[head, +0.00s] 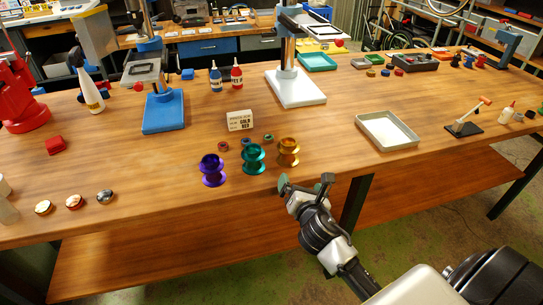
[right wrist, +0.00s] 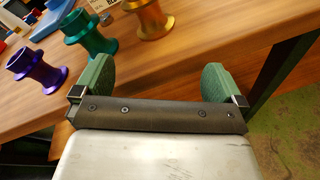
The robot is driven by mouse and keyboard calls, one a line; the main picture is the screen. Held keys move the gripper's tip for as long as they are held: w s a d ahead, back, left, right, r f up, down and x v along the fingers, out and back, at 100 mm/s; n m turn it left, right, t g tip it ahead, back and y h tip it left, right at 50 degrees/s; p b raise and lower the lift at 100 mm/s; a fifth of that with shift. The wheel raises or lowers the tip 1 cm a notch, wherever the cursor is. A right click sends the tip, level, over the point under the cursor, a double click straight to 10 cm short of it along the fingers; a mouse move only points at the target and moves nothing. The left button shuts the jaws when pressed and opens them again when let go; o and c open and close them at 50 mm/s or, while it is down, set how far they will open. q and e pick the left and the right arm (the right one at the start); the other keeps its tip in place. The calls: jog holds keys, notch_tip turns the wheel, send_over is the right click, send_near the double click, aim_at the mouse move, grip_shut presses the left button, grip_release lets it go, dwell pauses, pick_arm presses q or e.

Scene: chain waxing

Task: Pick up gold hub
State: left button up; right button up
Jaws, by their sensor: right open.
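The gold hub (head: 288,152) stands upright on the wooden table, rightmost in a row of three hubs. The teal hub (head: 253,158) is beside it, and the purple hub (head: 212,169) is farther left. In the right wrist view the gold hub (right wrist: 151,18) is at the top, cut off by the edge, beyond the fingers. My right gripper (head: 307,184) is open and empty at the table's front edge, nearer than the gold hub and slightly to its right. Its green finger pads show apart in the right wrist view (right wrist: 158,84). My left gripper is not in view.
A small printed sign (head: 239,120) and several small rings lie behind the hubs. A pale tray (head: 388,130) is to the right, with clear table between. A white-based stand (head: 296,88) and a blue-based stand (head: 163,111) are farther back.

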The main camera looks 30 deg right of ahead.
aim_at(291, 147)
jog(key=w+r+n, duration=0.1)
jog(key=w+n, duration=0.1)
jog(key=w+d+r+n+t, duration=0.1)
jog(key=w+r+n, duration=0.1)
jog(key=w, duration=0.1)
jog(key=w+d+r+n+t, duration=0.1)
jog(key=w, duration=0.1)
jog(key=shift+w+r+n+p, duration=0.3)
jog(key=shift+w+n+p, duration=0.05)
jog(key=shift+n, duration=0.05)
jog(key=x, duration=0.5)
jog(key=shift+w+d+f+p, duration=0.15)
jog(key=shift+w+f+p, duration=0.1)
jog(key=shift+w+p, duration=0.1)
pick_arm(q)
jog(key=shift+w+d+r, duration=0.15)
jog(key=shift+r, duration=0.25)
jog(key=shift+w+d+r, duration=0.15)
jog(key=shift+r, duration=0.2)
pick_arm(e)
jog(key=shift+s, duration=0.1)
jog(key=shift+s+r, duration=0.1)
jog(key=shift+c, duration=1.3)
jog(key=c, duration=0.7)
jog(key=shift+y, duration=0.3)
jog(key=shift+c, duration=0.9)
jog(key=shift+r, duration=0.1)
